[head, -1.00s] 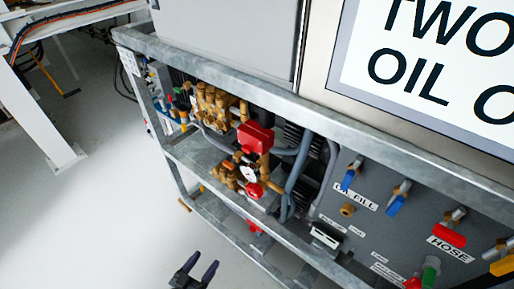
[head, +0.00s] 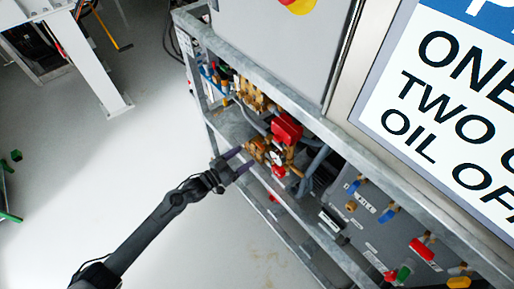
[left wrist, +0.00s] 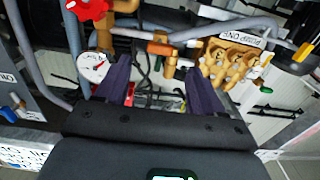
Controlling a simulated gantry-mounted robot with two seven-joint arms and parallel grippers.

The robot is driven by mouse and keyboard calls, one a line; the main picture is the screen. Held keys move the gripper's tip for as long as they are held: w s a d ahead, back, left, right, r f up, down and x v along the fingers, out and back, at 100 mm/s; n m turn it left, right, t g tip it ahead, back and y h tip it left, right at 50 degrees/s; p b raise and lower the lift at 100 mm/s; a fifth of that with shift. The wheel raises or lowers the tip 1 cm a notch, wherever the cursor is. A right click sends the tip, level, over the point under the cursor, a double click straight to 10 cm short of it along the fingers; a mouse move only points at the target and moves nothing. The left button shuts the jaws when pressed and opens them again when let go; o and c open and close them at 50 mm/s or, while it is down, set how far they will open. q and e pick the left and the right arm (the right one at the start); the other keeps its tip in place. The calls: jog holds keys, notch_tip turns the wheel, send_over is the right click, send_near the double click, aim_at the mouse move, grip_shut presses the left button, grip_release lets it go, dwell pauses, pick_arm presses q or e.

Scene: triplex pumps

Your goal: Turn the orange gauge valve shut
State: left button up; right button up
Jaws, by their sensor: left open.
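My left gripper (head: 241,160) is open at the front of the pump rack, by the brass fittings below the red block. In the left wrist view, its two dark fingers (left wrist: 160,72) are spread apart. The small orange valve handle (left wrist: 160,48) shows just beyond and between the fingertips, on a brass fitting. I see no clear contact with it. The round white gauge (left wrist: 93,67) is beside the left finger, and it also shows in the head view (head: 278,158). In the head view the orange handle is hard to make out beside the gripper. My right gripper is not in view.
A red block (head: 287,128) sits above the gauge. A red knob (left wrist: 90,9) and the brass pump body (left wrist: 225,62) flank the fittings. Grey hoses run close by. The metal frame rail (head: 270,185) crosses in front. Open floor lies to the left.

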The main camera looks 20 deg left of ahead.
aim_at(260, 146)
pick_arm(q)
jog(key=b+x, duration=0.2)
jog(key=x, duration=0.5)
jog(key=shift+w+d, duration=0.1)
jog(key=shift+w, duration=0.05)
jog(key=c, duration=1.1)
jog(key=shift+o, duration=0.2)
jog(key=shift+m, duration=0.4)
jog(key=m+p, duration=0.1)
jog(key=m, duration=1.6)
